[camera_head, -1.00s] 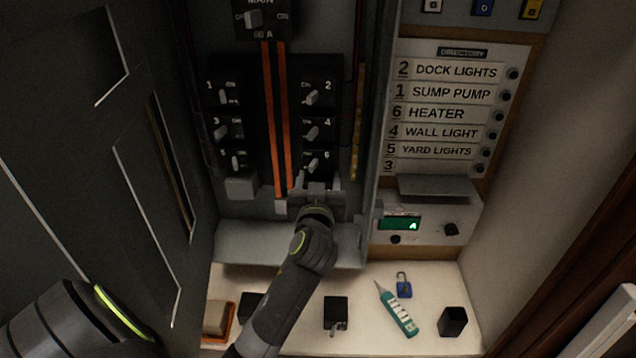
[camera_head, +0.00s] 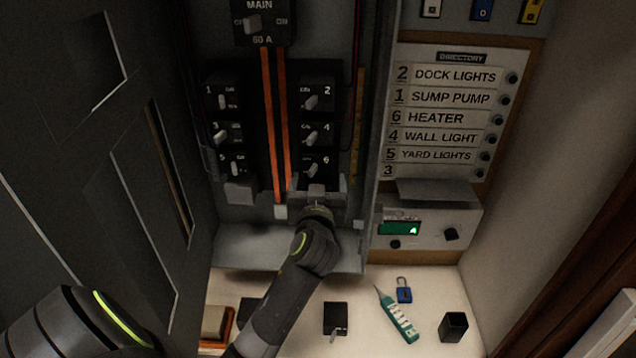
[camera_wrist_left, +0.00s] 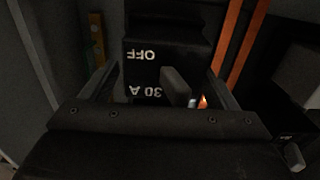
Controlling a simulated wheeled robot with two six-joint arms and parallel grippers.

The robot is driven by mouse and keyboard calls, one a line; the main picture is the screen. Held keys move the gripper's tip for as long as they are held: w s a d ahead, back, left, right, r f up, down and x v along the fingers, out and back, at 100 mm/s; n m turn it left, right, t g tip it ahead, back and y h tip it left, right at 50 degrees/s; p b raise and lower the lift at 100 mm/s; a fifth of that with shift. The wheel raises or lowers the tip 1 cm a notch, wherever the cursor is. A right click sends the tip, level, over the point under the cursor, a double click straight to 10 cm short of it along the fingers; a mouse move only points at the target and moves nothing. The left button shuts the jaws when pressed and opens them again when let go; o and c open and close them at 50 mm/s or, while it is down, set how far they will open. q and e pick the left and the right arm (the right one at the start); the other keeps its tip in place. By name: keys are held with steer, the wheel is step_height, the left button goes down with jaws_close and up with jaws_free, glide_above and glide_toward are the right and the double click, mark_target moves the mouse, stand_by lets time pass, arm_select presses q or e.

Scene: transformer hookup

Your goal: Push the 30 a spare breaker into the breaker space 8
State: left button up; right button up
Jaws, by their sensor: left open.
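My left gripper (camera_head: 318,204) is at the foot of the panel's right-hand breaker column, just below breaker 6 (camera_head: 318,166). Its jaws are open. In the left wrist view, a black breaker marked OFF and 30 A (camera_wrist_left: 150,58) lies between the two fingers, its text upside down and its dark toggle standing out. I cannot tell whether the fingers touch it or how deep it sits. Breaker space 8 is hidden behind the gripper in the head view. My right gripper is not in view.
Orange bus bars (camera_head: 274,125) run beside the gripper. A grey ledge (camera_head: 245,248) lies below. The counter holds a loose black breaker (camera_head: 335,318), a teal tester (camera_head: 397,317), a blue padlock (camera_head: 404,290) and a black block (camera_head: 453,327). The directory board (camera_head: 440,65) stands right.

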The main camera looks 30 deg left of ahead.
arm_select(q)
steer(key=shift+v, duration=2.6)
steer(key=shift+a, duration=0.1)
